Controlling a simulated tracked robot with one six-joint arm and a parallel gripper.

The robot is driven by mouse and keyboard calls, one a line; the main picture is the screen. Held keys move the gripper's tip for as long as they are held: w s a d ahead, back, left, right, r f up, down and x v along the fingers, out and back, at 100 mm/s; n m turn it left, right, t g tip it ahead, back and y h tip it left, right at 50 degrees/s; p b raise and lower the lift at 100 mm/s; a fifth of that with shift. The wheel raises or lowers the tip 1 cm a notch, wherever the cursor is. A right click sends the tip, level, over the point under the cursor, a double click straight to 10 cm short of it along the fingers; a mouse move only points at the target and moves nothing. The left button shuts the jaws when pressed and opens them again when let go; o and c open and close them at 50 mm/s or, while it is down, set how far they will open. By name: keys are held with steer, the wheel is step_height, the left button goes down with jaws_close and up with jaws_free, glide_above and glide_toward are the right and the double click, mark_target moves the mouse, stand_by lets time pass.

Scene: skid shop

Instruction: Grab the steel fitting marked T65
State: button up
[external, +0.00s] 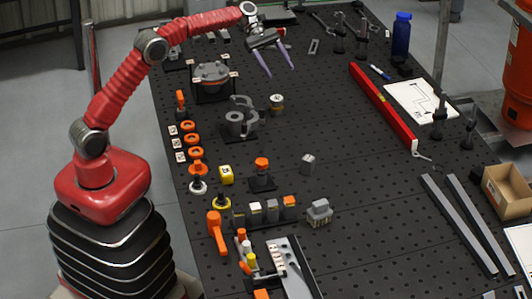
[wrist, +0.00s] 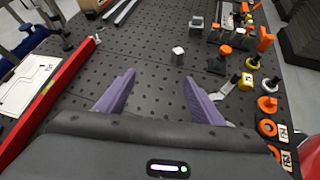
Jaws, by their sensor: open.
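My gripper (external: 280,75) is open and empty, hanging above the far part of the black perforated bench. Its two purple fingers also show in the wrist view (wrist: 159,77), spread apart. No T65 mark can be read in either view. A small grey steel piece (external: 308,163) stands alone mid-bench. It also shows in the wrist view (wrist: 178,53), beyond the fingertips. A short round piece with a pale band (external: 277,104) stands on the bench just below the gripper in the external view. I cannot tell which piece is the T65 fitting.
Orange rings (external: 192,139) and a yellow block (external: 226,175) line the left side. A grey clamp-like part (external: 240,122) and a round flanged housing (external: 211,76) stand left of the gripper. A red level (external: 383,106) and a blue bottle (external: 401,36) are right. Mid-bench is mostly clear.

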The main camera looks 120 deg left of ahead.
steer(key=s+a+f+n+t, duration=0.1)
steer(key=s+a+f+n, duration=0.2)
steer(key=s+a, duration=0.35)
glide_above(275, 97)
step_height(275, 97, down, 10)
steer(key=shift+r, duration=0.1)
steer(key=shift+a+f, duration=0.1)
steer(key=shift+f, duration=2.2)
steer(key=shift+f, duration=0.1)
steer(key=shift+f, duration=0.25)
step_height(275, 97, down, 2)
steer(key=x, duration=0.4)
steer(key=shift+w, duration=0.45)
steer(key=shift+c, duration=0.6)
